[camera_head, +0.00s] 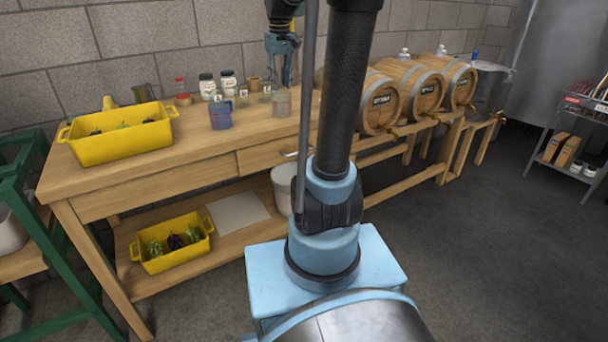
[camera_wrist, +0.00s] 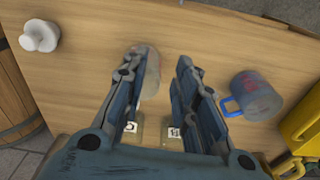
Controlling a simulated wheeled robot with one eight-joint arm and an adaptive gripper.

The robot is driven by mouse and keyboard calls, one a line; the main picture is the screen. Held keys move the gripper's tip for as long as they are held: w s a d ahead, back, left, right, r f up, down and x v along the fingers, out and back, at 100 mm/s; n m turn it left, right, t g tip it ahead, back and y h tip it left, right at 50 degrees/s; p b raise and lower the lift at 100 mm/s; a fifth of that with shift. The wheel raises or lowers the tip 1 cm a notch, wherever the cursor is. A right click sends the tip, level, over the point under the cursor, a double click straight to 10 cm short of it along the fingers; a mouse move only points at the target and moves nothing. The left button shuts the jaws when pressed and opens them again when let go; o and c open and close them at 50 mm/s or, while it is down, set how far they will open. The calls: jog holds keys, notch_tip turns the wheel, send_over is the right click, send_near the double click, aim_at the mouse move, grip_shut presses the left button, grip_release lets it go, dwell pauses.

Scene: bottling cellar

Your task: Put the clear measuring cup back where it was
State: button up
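My gripper (camera_head: 281,82) hangs over the workbench at the back, pointing down. In the wrist view its two fingers (camera_wrist: 158,65) stand apart with nothing clasped between them. A clear cup (camera_head: 281,103), which looks like the measuring cup, stands on the bench just below the gripper. In the wrist view the cup (camera_wrist: 152,72) is partly hidden behind the left finger, with part showing in the gap. A blue-tinted cup with a blue handle (camera_head: 220,115) stands apart to its left; it shows right of the fingers in the wrist view (camera_wrist: 258,95).
A yellow tub (camera_head: 118,147) stands on the bench's left end. Small labelled jars (camera_head: 265,93) and white-lidded jars (camera_head: 228,82) stand near the wall. Barrels (camera_head: 383,98) lie to the right. A white object (camera_wrist: 40,36) sits at the wrist view's upper left. The bench front (camera_head: 200,142) is bare.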

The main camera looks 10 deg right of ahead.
jog(key=s+f+m, duration=0.1)
jog(key=s+f, duration=0.9)
jog(key=s, duration=0.4)
jog(key=s+d+f+m+t, duration=0.1)
jog(key=s+f, duration=0.9)
jog(key=s, duration=0.4)
jog(key=shift+s+d+f+m, duration=0.15)
jog(key=shift+s+f+m, duration=0.15)
jog(key=shift+s, duration=0.05)
jog(key=shift+w+f, duration=0.2)
jog(key=shift+w, duration=0.2)
